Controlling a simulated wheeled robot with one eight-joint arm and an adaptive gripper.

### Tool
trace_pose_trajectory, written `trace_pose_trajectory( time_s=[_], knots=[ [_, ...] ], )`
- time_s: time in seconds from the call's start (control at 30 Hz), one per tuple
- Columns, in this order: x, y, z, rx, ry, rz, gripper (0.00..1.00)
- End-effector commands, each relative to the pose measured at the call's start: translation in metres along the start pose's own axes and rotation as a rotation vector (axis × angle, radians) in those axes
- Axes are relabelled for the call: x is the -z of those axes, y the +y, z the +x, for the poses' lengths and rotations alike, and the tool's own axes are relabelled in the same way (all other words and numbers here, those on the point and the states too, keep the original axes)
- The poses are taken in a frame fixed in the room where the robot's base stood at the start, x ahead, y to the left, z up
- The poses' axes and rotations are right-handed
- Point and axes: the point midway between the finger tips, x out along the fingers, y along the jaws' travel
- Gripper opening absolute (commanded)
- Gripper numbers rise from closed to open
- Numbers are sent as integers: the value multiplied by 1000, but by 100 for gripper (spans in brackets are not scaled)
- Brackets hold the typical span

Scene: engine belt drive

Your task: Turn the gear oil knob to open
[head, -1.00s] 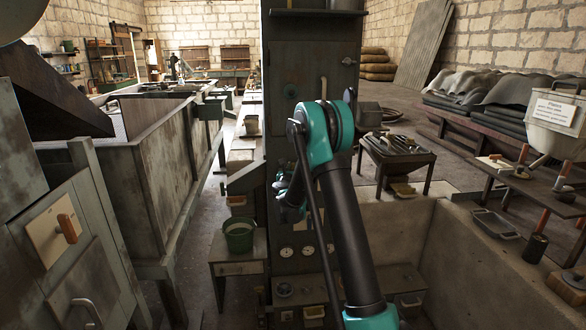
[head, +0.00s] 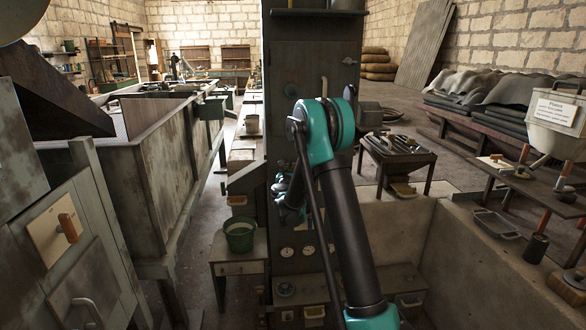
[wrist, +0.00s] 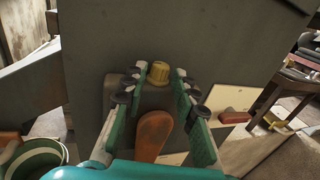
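In the wrist view, a yellow ribbed knob (wrist: 159,72) sticks out of a dark grey upright panel (wrist: 215,45). My gripper (wrist: 159,80) is open, with one finger on each side of the yellow knob and a visible gap to both. An orange-brown lever handle (wrist: 153,135) lies below the knob, between the bases of the fingers. I cannot read any label telling which is the gear oil knob. In the head view my gripper (head: 286,190) is partly hidden by my arm, in front of the tall dark cabinet (head: 310,70); the yellow knob is not visible there.
A green bucket (head: 240,236) stands on a low table left of the cabinet. Another orange handle (wrist: 235,116) on a pale plate is right of my gripper. Gauges (head: 286,252) sit low on the cabinet. A concrete trough wall (head: 460,260) is at the right.

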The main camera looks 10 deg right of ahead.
Motion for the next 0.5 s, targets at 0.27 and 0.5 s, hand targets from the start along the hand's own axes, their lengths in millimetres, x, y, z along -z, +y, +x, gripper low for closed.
trace_pose_trajectory(
  time_s=[0.27, 0.5],
  knots=[
    [0, 0, -58, -2, 0, 0, 28],
    [0, 0, -92, -1, 0, 0, 28]
  ],
)
